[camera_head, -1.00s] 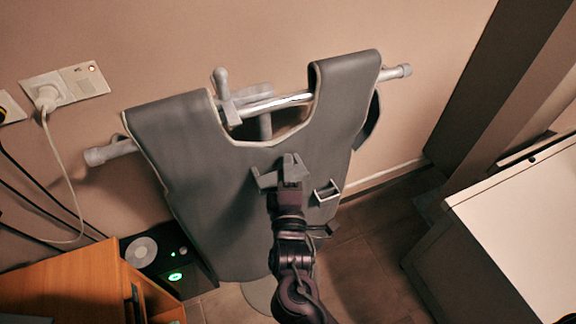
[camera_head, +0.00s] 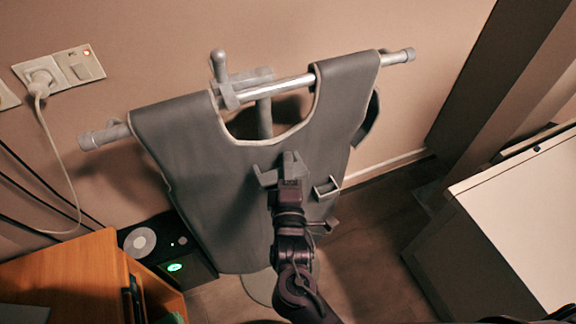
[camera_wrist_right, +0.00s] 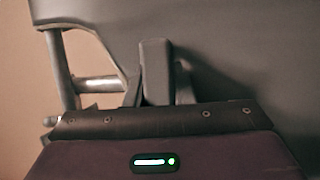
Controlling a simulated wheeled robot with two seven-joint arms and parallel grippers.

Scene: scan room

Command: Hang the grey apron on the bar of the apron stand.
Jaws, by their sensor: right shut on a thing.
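The grey apron (camera_head: 225,180) hangs spread out with its two shoulder parts over the silver bar (camera_head: 280,88) of the apron stand. The bar ends (camera_head: 400,56) stick out on both sides, and bare bar shows in the neck opening. The stand's post (camera_head: 265,118) shows through that opening. Its round base (camera_head: 262,288) is partly hidden below the apron. My right gripper (camera_head: 285,170) is shut on the apron below the neckline. In the right wrist view its finger (camera_wrist_right: 155,72) lies against the grey apron (camera_wrist_right: 235,50). My left gripper is not in view.
A wall socket (camera_head: 60,72) with a plugged cable is at left. A wooden cabinet (camera_head: 65,270) and a black box with green light (camera_head: 175,255) stand lower left. A white-topped unit (camera_head: 525,215) stands at right. Floor (camera_head: 365,255) is free between.

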